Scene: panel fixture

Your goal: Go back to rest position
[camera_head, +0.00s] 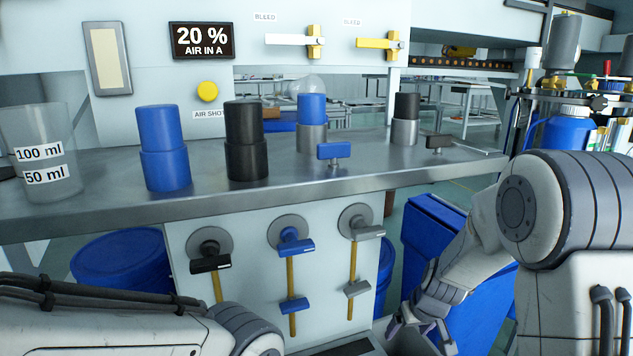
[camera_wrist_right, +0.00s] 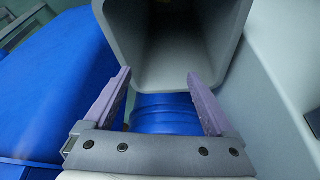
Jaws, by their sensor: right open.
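My right gripper (camera_head: 420,335) hangs low at the lower right in the head view, below the worktop and right of the panel's valve handles. In the right wrist view the right gripper (camera_wrist_right: 158,77) shows two purple fingers spread apart with nothing between their tips. The fingers point toward a grey hollow box-like part (camera_wrist_right: 170,45), with a blue rounded surface (camera_wrist_right: 165,112) seen beyond the gap. My left arm crosses the lower left of the head view. Its gripper is outside the picture.
The grey worktop (camera_head: 300,172) carries a beaker (camera_head: 50,155), a blue cup (camera_head: 163,150) and a black cup (camera_head: 246,142). Valve handles (camera_head: 290,243) stick out from the panel front. A blue bin (camera_head: 430,235) stands close to my right arm; a blue drum (camera_head: 120,262) is at left.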

